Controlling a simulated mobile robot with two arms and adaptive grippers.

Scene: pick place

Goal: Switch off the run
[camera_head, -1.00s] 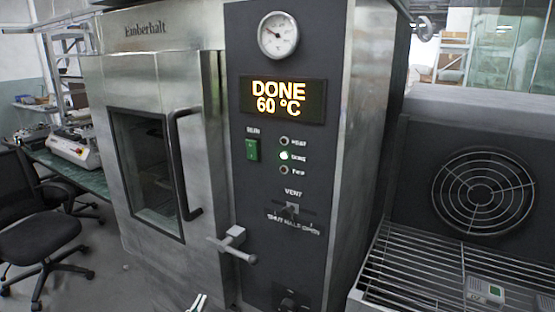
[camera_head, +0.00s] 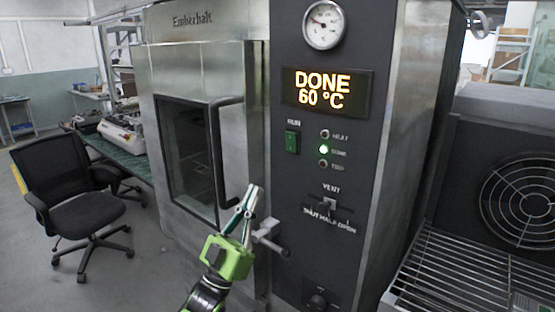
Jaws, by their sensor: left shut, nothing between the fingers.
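The oven's dark control panel (camera_head: 345,125) faces me. The green RUN switch (camera_head: 292,141) sits on its upper left, below the RUN label. The display (camera_head: 326,90) reads DONE 60 °C. Of the lamps beside the switch, the middle one (camera_head: 323,149) glows green. My left gripper (camera_head: 250,195) is shut and empty, pointing up in front of the oven, below and left of the switch and apart from it in the picture. It partly covers the area beside the door latch (camera_head: 270,236). My right gripper is not in view.
The oven door (camera_head: 195,160) has a dark vertical handle (camera_head: 222,150) left of the panel. The vent lever (camera_head: 329,207) projects below the lamps. A wire rack (camera_head: 460,270) and fan (camera_head: 522,203) stand at right. An office chair (camera_head: 80,205) stands at left.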

